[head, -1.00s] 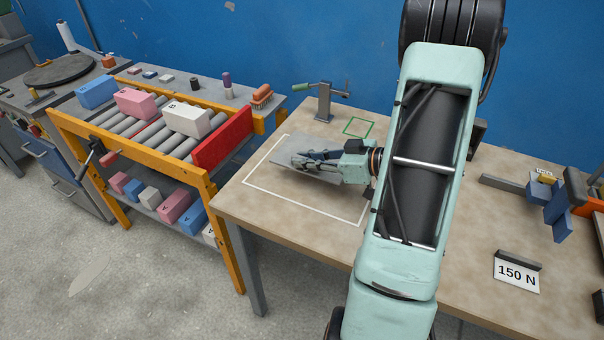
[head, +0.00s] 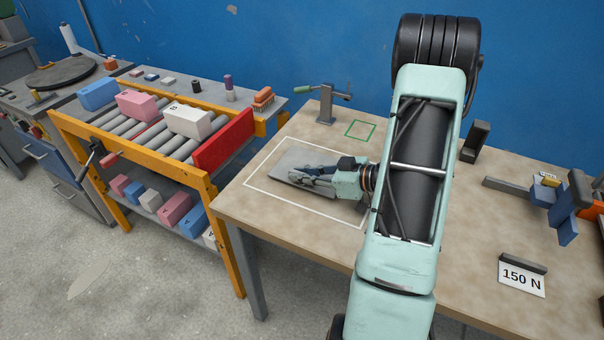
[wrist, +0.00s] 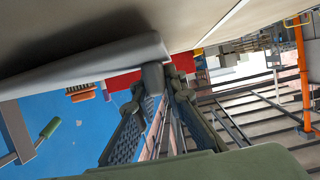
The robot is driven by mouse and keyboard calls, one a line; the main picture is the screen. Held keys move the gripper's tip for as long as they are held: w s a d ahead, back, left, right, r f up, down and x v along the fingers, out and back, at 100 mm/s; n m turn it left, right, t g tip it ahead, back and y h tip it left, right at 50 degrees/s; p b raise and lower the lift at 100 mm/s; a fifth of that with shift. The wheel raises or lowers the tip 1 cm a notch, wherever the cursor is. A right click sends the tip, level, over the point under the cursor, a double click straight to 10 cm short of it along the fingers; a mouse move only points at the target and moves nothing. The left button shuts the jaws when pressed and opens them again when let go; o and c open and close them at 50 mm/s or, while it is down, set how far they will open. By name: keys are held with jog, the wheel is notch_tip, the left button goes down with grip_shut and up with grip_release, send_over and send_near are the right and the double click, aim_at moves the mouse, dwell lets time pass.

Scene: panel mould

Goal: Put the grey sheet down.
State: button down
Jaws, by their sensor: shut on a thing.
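The grey sheet (head: 292,158) is a flat, thin plate over the left part of the table, within the white rectangle outline (head: 262,188). My gripper (head: 297,178) is shut on the sheet at its near side, with the fingers partly covering it in the head view. The sheet is very low over the table; I cannot tell whether all of it touches the top. In the wrist view, the gripper's fingers (wrist: 160,95) meet a grey edge (wrist: 90,62) that looks like the sheet's, below a broad pale surface.
The wooden table (head: 300,228) has a small green outline (head: 360,129) and a clamp stand (head: 326,104) behind the sheet. A roller rack (head: 150,150) with blocks stands to the left. A "150 N" sign (head: 522,276) and blue parts (head: 560,205) are at right.

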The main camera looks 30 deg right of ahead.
jog(key=shift+f, duration=0.3)
jog(key=c, duration=2)
grip_release()
jog(key=shift+o, duration=0.2)
jog(key=shift+r, duration=0.35)
jog(key=p+v, duration=0.1)
jog(key=v, duration=1.1)
jog(key=shift+r, duration=0.25)
